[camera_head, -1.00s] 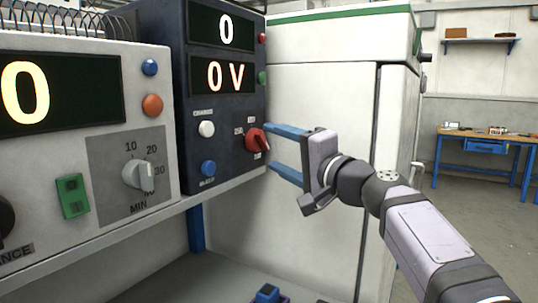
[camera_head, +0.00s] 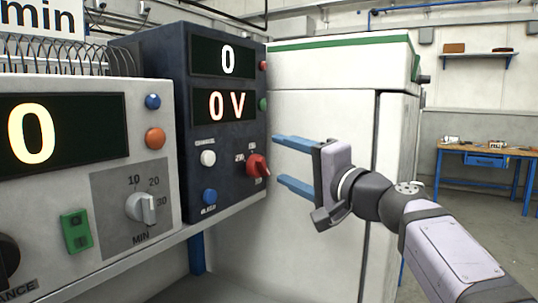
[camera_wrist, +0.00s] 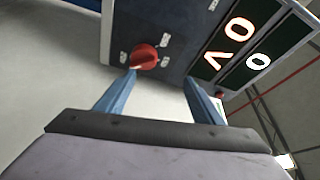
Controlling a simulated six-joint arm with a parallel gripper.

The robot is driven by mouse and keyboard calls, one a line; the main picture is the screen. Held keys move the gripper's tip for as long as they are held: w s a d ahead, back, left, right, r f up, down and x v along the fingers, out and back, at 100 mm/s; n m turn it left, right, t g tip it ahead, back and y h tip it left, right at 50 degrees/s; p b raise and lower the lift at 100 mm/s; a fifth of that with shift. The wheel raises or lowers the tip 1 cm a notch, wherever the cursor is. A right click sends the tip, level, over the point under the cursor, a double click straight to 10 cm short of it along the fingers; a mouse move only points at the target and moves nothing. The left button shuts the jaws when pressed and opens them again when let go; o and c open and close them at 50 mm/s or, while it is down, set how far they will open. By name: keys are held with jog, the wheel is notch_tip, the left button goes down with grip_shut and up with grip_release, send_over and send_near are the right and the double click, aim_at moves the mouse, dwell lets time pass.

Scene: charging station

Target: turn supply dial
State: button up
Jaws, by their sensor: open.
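The supply dial is a red knob (camera_head: 258,166) on the lower right of the dark blue supply panel (camera_head: 225,133), with small labels around it. My gripper (camera_head: 276,160) is open and empty, its two blue fingers pointing left toward the panel, one above and one below the dial's height. The fingertips look apart from the knob, just to its right. In the wrist view the red dial (camera_wrist: 145,57) lies beyond the fingers, near the tip of the left one and off-centre to the left. The panel's displays (camera_head: 232,105) read 0 and 0 V.
A white unit (camera_head: 82,160) with a grey timer knob (camera_head: 140,208) and a green switch (camera_head: 76,231) stands left of the supply. A tall white cabinet (camera_head: 320,120) is behind my gripper. A workbench (camera_head: 487,152) stands far right.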

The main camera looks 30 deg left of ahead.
notch_tip(320, 180, up, 11)
jog(key=w+m+h+p, duration=0.1)
jog(key=w+p, duration=0.1)
jog(key=p, duration=1.3)
jog(key=m+g+h+p, duration=0.25)
jog(key=m+p, duration=0.55)
jog(key=p, duration=0.4)
send_near(264, 166)
jog(key=a, duration=0.2)
jog(key=shift+w+p+x, duration=0.2)
jog(key=shift+p+x, duration=0.7)
jog(key=shift+x, duration=0.7)
jog(key=shift+w+p+x, duration=0.15)
jog(key=shift+p+x, duration=0.75)
jog(key=shift+x, duration=0.65)
jog(key=shift+w+a+f, duration=0.2)
jog(key=shift+a+f, duration=0.25)
jog(key=shift+a, duration=0.05)
jog(key=c, duration=1)
